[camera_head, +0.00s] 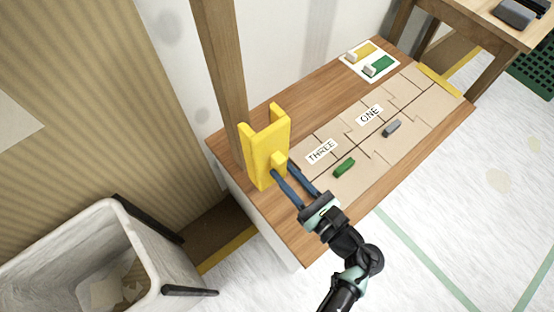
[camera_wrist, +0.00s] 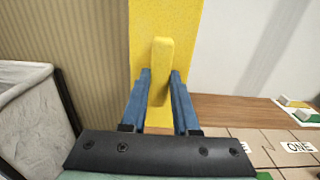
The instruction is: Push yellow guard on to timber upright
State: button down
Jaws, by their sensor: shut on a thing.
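The yellow guard (camera_head: 266,150) is an upright channel-shaped piece with a small knob on its front. The timber upright (camera_head: 222,70) is a brown post rising at the back left edge of the wooden bench. The guard stands right beside the post's lower part; I cannot tell whether the post is inside its channel. My gripper (camera_head: 281,170) has its blue fingers shut on the guard's knob. In the wrist view the fingers (camera_wrist: 160,88) hold both sides of the knob (camera_wrist: 160,72), with the yellow plate behind; the post is hidden there.
The bench (camera_head: 290,228) carries beige panels labelled THREE (camera_head: 321,151) and ONE (camera_head: 369,115), a green block (camera_head: 344,168) and a grey block (camera_head: 392,128). A white card (camera_head: 370,62) lies at the back. A white bin (camera_head: 120,255) stands left of the bench.

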aim_at(270, 157)
jog(key=shift+s+d, duration=0.1)
jog(key=shift+s, duration=0.05)
jog(key=shift+b+x, duration=1.2)
jog(key=shift+x, duration=1.75)
jog(key=shift+b+x, duration=1.1)
jog(key=shift+x, duration=1.3)
jog(key=shift+c, duration=0.9)
grip_release()
jog(key=shift+p+v, duration=1)
jog(key=shift+v, duration=2.5)
jog(key=shift+r, duration=0.1)
